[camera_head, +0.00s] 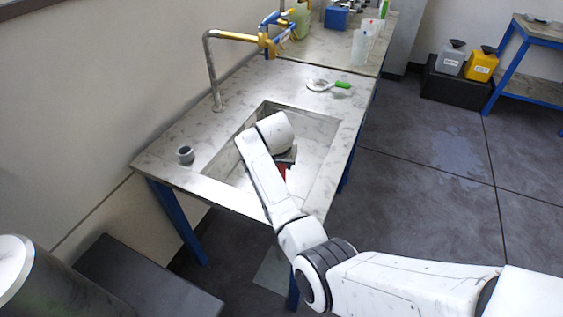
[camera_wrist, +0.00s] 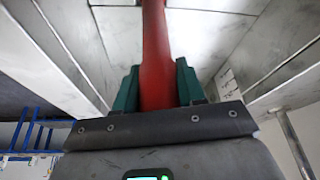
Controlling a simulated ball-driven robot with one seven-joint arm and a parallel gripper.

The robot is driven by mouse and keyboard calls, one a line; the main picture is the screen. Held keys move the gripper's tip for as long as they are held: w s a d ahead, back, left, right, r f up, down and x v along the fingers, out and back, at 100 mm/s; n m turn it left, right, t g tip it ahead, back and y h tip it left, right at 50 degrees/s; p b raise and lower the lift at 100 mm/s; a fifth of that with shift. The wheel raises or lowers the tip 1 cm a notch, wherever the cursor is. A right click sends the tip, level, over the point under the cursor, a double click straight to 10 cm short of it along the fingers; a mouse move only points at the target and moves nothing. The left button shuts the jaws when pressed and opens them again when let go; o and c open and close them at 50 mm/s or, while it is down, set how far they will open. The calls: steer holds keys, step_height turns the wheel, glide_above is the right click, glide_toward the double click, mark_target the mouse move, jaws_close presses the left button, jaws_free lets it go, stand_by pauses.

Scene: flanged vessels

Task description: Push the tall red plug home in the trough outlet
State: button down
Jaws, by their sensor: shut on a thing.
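The tall red plug (camera_wrist: 155,55) stands between the green fingers of my gripper (camera_wrist: 157,85) in the wrist view. My gripper is shut on it. In the head view a small part of the red plug (camera_head: 282,172) shows below my wrist, inside the trough (camera_head: 318,130). The trough is a sunken grey basin in the bench top. The outlet is hidden, and I cannot tell how the plug's lower end sits relative to it.
A bent metal tap (camera_head: 212,75) with a yellow and blue head stands behind the trough. A small grey cup (camera_head: 185,154) is on the bench at left. A green-handled tool (camera_head: 328,86) lies at the back right. The trough's walls surround my gripper closely.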

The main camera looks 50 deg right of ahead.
steer(key=shift+f, duration=0.4)
steer(key=c, duration=0.6)
jaws_free()
steer(key=shift+r, duration=0.1)
steer(key=b+v, duration=0.1)
steer(key=v, duration=0.9)
steer(key=shift+s+a+r, duration=0.1)
steer(key=shift+a+r, duration=0.05)
steer(key=shift+r, duration=0.15)
